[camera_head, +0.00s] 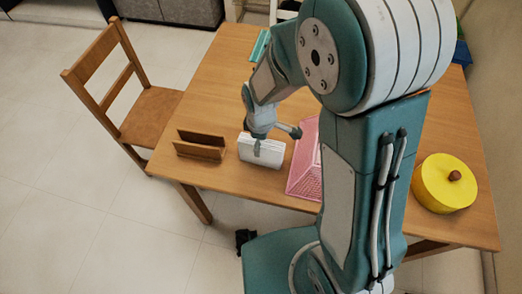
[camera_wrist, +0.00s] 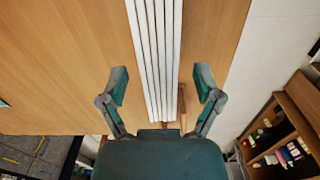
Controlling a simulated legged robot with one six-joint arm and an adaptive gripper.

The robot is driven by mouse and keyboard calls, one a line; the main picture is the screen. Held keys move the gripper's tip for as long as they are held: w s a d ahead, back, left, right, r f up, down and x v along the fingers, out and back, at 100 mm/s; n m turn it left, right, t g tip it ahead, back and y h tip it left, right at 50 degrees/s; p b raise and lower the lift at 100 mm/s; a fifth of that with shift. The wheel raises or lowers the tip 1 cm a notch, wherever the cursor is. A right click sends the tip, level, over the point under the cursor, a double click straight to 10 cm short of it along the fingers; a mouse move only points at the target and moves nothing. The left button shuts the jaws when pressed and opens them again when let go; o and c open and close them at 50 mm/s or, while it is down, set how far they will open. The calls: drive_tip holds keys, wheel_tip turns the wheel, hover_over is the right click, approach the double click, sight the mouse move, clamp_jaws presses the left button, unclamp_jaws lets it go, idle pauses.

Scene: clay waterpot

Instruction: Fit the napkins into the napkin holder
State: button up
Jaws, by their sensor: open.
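A white stack of napkins (camera_head: 262,155) stands on edge on the wooden table, near its front edge. In the wrist view the napkins (camera_wrist: 153,50) show as several parallel white strips. The brown wooden napkin holder (camera_head: 200,150) stands just left of the napkins, with two upright panels and an empty slot between them. My gripper (camera_head: 277,141) is over the napkins. In the wrist view my gripper (camera_wrist: 162,86) has its fingers spread on both sides of the stack, with gaps. A brown wooden piece (camera_wrist: 182,105) shows beside the stack, partly hidden.
A pink basket-like object (camera_head: 305,165) stands close right of the napkins, partly hidden by my arm. A yellow round container (camera_head: 444,184) is at the table's right. A teal object (camera_head: 260,45) lies at the back. A wooden chair (camera_head: 145,110) stands left.

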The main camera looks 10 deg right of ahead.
wheel_tip(320, 180, down, 2)
drive_tip(key=shift+f, duration=0.15)
clamp_jaws()
idle(0.4)
